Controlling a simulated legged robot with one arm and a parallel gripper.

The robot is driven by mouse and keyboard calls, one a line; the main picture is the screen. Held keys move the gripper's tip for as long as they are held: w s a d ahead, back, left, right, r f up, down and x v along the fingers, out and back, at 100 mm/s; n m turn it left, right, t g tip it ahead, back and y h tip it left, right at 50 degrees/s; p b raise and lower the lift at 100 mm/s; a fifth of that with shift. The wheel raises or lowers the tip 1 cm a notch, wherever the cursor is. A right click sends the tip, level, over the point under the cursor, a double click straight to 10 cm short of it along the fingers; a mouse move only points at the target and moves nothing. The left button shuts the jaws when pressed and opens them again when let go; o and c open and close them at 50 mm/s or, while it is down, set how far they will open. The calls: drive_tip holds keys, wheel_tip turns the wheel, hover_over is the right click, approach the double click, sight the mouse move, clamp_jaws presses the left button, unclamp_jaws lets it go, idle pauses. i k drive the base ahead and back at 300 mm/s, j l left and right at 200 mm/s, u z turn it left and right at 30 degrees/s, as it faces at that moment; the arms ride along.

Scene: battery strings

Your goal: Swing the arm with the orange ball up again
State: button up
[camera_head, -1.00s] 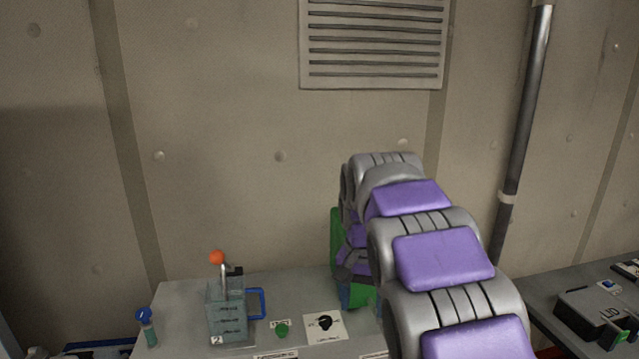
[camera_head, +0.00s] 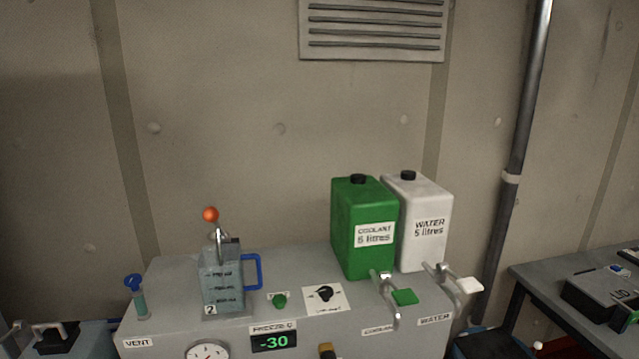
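The orange ball (camera_head: 210,214) sits at the upper end of a short metal arm (camera_head: 220,238). The arm stands up, leaning a little to the left, at a grey jug (camera_head: 222,282) with a blue handle, on top of a grey cabinet. The jug bears the number 2 and level marks. Which part carries the arm's pivot I cannot tell. My gripper is not in view, and nothing covers the ball or its arm.
A green coolant can (camera_head: 363,228) and a white water can (camera_head: 424,222) stand at the cabinet's back right, with green and white levers in front. A dial (camera_head: 325,295), a green button (camera_head: 279,300) and a blue-topped valve (camera_head: 136,292) flank the jug. A dark table stands right.

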sight(210, 214)
drive_tip(key=j+u, duration=0.15)
drive_tip(key=u, duration=0.25)
drive_tip(key=k+j+u, duration=0.1)
drive_tip(key=u, duration=0.25)
drive_tip(key=j+u, duration=0.2)
drive_tip(key=u, duration=0.2)
